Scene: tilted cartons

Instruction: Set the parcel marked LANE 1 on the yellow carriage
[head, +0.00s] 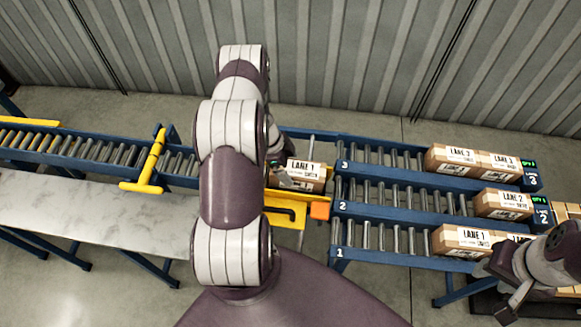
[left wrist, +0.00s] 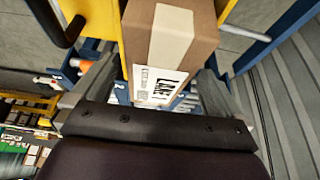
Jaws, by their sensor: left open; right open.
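The parcel marked LANE 1 (head: 306,171) is a brown carton with pale tape and a white label. It stands on the yellow carriage (head: 312,196), behind its yellow front edge; its underside is hidden. My left gripper (head: 283,178) is at the parcel's left side, mostly hidden by my arm. In the left wrist view the parcel (left wrist: 203,22) sits between the open fingers of my left gripper (left wrist: 160,75), its label towards the palm. The carriage (left wrist: 98,22) shows beside it with a black handle. My right gripper (head: 512,295) is open, low at the right.
Three blue roller lanes marked 1, 2 and 3 (head: 380,237) lie right of the carriage. Other cartons rest at their right ends, including another LANE 1 parcel (head: 458,240). A roller conveyor (head: 80,150) with a yellow bar (head: 152,160) and a metal table (head: 90,210) are at the left.

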